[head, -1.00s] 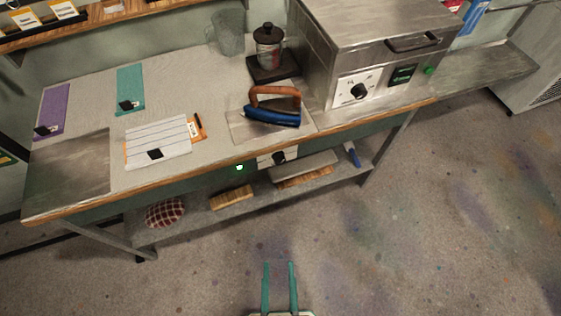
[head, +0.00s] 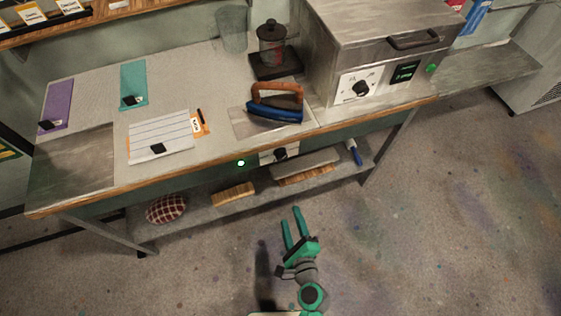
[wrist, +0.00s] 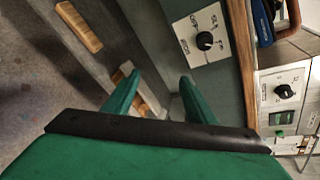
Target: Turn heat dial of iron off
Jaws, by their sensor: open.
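The iron (head: 277,116), blue with a brown handle, rests on a plate near the table's front edge. Below it, a black dial (head: 280,154) sits on a white plate on the table's front apron, with a lit green lamp (head: 241,163) to its left. The wrist view shows this dial (wrist: 205,41) with its pointer and markings, too small to read. My gripper (head: 291,216) is open and empty, in front of the table and lower in the picture than the dial. In the wrist view the dial lies beyond the fingertips (wrist: 159,80), up and to the right.
A metal box (head: 380,45) with its own black dial (head: 361,88) and a green button stands right of the iron. The lower shelf (head: 205,207) holds brushes and a checked cushion (head: 166,209). The floor in front is clear.

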